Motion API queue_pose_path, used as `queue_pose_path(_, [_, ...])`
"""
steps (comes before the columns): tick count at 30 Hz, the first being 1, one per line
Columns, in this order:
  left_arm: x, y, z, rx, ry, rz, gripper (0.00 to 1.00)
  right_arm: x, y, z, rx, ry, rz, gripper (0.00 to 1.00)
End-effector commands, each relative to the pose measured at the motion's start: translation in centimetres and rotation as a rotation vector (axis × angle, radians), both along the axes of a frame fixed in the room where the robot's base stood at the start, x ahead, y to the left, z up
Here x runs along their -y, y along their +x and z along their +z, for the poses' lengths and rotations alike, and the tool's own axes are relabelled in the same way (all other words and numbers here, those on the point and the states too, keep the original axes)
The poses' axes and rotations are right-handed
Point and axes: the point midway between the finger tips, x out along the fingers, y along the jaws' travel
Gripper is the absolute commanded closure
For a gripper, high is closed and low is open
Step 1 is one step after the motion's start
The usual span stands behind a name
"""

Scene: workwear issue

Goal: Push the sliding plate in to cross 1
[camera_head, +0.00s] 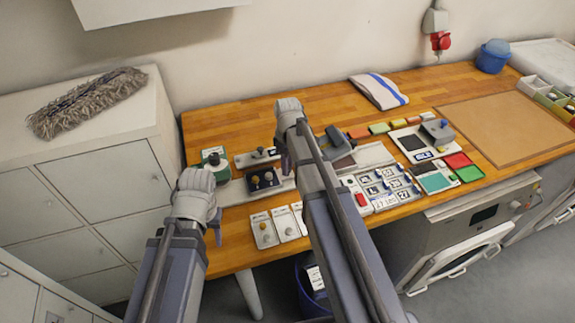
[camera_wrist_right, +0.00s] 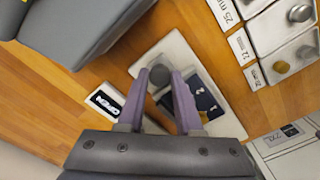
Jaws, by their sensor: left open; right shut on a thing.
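In the right wrist view, a cream board (camera_wrist_right: 228,124) lies on the wooden table and carries a dark blue panel (camera_wrist_right: 207,102) with small white marks. I cannot tell which mark is cross 1. A grey round knob (camera_wrist_right: 160,76) stands at the board's upper end. My right gripper (camera_wrist_right: 161,80) is shut on this knob, one finger on each side. The fingers and palm hide part of the board. In the head view, my right gripper (camera_head: 284,160) is low over the table's left part. My left gripper (camera_head: 217,234) is open and empty near the table's front left edge.
A small black-and-white sign (camera_wrist_right: 105,101) lies beside the board. Numbered cards with knobs (camera_head: 263,232) lie near the front edge. The table's back left (camera_head: 225,122) is clear.

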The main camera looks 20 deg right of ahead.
Motion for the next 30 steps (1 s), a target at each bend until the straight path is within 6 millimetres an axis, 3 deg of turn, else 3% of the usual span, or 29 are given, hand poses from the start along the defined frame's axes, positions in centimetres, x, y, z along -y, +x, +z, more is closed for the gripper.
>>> queue_pose_path(17, [0.0,0.0,0.0,0.0,0.0,0.0,0.5,-0.1,0.0,0.0,0.0,0.0,0.001,1.0])
queue_pose_path(30, [0.0,0.0,0.0,0.0,0.0,0.0,0.5,-8.1,0.0,0.0,0.0,0.0,0.003,1.0])
